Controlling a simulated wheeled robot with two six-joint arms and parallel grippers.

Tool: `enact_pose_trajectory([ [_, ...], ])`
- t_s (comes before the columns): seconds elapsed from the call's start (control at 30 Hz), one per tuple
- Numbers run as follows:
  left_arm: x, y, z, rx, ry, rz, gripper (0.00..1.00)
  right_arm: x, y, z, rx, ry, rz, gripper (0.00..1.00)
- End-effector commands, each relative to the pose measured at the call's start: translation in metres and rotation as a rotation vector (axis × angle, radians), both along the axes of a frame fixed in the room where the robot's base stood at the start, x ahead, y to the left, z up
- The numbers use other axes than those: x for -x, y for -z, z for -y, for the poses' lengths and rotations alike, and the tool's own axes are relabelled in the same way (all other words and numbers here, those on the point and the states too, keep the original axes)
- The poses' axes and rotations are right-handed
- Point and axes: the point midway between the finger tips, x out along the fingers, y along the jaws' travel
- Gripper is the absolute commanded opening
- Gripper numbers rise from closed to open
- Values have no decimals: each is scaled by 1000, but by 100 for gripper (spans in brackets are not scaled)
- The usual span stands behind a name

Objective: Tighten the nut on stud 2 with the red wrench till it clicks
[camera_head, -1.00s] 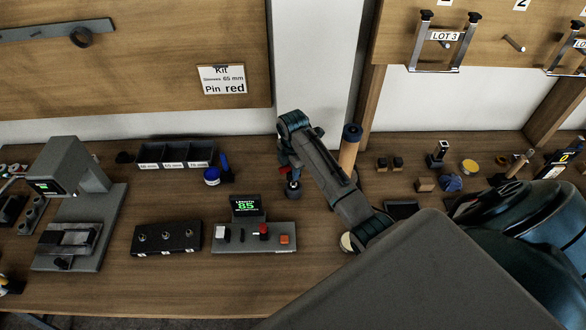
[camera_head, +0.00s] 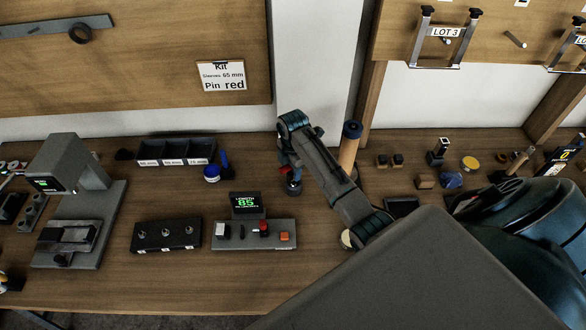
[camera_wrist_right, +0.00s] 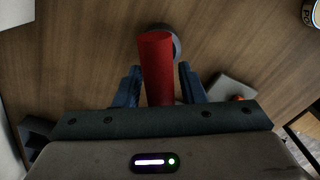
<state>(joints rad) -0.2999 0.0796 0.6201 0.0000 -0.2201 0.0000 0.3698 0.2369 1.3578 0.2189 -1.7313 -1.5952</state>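A red cylindrical handle (camera_wrist_right: 156,68), which I take to be the red wrench's, lies between the two blue fingers of my right gripper (camera_wrist_right: 160,88) in the right wrist view. Narrow gaps seem to show beside it, and I cannot tell whether the fingers press on it. A round grey piece (camera_wrist_right: 168,38) shows behind its far end. In the head view my right gripper (camera_head: 290,178) is low over the bench, with a bit of red beside it. A black block (camera_head: 165,247) bears three studs, the middle one (camera_head: 166,233) upright; its labels are too small to read. My left gripper is not in view.
A grey control box (camera_head: 253,243) with a green "85" display stands right of the stud block. A grey press-like device (camera_head: 80,185) is at left, and a black three-part bin (camera_head: 175,152) at the back. Small parts lie at right. The bench front is mostly clear.

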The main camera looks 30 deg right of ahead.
Motion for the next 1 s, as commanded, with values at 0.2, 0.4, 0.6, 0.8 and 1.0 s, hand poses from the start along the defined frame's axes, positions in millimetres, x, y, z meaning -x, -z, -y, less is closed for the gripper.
enact_pose_trajectory([
  [0.2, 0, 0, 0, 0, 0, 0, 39, 0, 0, 0, 0, 0, 0, 47],
  [0.4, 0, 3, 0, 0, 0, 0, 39, 0, -4, 0, 0, 0, 1, 47],
  [0.6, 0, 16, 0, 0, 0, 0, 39, -1, -34, 1, 1, -1, 6, 47],
  [0.8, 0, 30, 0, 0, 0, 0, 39, -1, -77, 0, 1, -1, 5, 47],
  [1.0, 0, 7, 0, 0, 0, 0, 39, 0, -105, 0, 0, 0, 0, 47],
])
